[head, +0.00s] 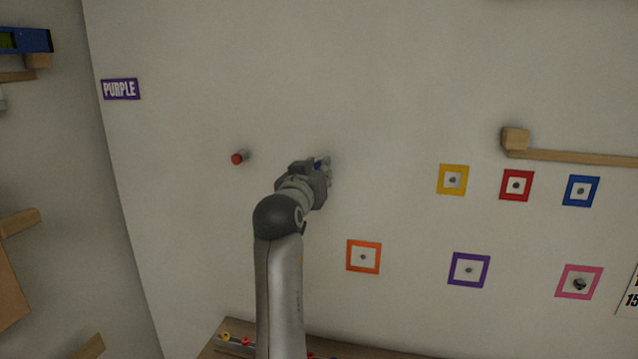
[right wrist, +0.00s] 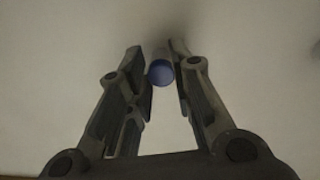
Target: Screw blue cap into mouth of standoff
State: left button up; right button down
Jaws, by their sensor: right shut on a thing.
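My right gripper (head: 323,171) is at the white wall, near the middle of the head view. Its fingers are closed around the blue cap (right wrist: 160,73), which faces the camera in the right wrist view. A small patch of the blue cap (head: 318,165) also shows between the fingers in the head view. A pale grey cylinder, seemingly the standoff (right wrist: 160,54), shows right behind the cap, toward the wall. The cap appears in line with it; the fingers hide the contact, so I cannot tell how deep it sits. My left gripper is not in view.
A standoff with a red cap (head: 238,158) sticks out left of my gripper. Colored square frames, including a yellow one (head: 453,180) and an orange one (head: 363,257), are on the wall to the right. A wooden ledge (head: 575,156) juts out at upper right. A purple sign (head: 121,89) is at left.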

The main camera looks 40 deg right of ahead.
pick_arm(q)
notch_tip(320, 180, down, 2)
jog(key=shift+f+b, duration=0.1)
jog(key=shift+b, duration=0.4)
pick_arm(e)
jog(key=shift+w+a+f+m, duration=0.1)
jog(key=shift+a+m, duration=0.05)
jog(key=shift+m, duration=0.95)
